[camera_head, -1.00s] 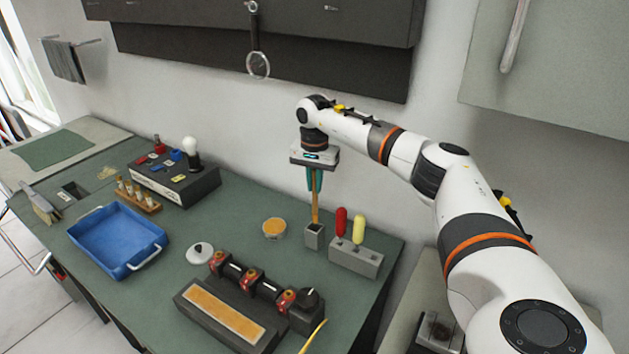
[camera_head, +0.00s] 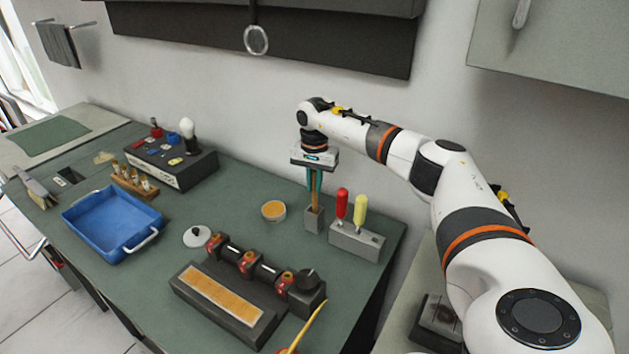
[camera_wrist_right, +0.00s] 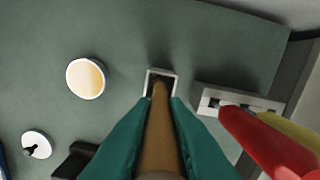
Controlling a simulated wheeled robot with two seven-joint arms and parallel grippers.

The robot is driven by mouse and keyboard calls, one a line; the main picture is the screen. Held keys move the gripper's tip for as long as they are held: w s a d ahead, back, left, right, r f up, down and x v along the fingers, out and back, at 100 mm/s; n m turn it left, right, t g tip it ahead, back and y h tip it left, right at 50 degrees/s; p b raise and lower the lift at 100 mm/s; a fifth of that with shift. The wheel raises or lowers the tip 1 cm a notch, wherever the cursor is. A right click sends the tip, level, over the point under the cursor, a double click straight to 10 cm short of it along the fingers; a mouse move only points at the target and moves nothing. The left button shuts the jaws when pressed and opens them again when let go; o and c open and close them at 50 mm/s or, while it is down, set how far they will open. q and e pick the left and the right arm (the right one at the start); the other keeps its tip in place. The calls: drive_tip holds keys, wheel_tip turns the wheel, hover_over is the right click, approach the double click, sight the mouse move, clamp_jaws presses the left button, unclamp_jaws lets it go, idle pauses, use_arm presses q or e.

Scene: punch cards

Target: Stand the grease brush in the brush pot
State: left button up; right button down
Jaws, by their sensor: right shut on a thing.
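The grease brush (camera_head: 314,196) has a brown wooden handle and is upright in my right gripper (camera_head: 314,184), whose green fingers are shut on it. The brush pot (camera_head: 314,220) is a small grey square pot on the green bench, right below the gripper. The brush's lower end is at the pot's mouth and seems to be inside it; its tip is hidden. In the right wrist view the brush (camera_wrist_right: 159,130) runs between the green fingers to the pot (camera_wrist_right: 161,74), with its end over the opening. My left gripper is not in view.
A grey holder (camera_head: 357,241) with red and yellow-handled tools stands close to the pot's right. A round tin of orange grease (camera_head: 273,211) is left of it. A black roller fixture (camera_head: 230,302) lies in front. A blue tray (camera_head: 112,222) is further left.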

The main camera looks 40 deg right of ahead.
drive_tip(key=c, duration=1.3)
unclamp_jaws()
drive_tip(key=shift+c, duration=0.2)
wheel_tip(320, 180, up, 11)
drive_tip(key=shift+r+b, duration=0.1)
drive_tip(key=shift+b, duration=0.95)
drive_tip(key=shift+r, duration=0.4)
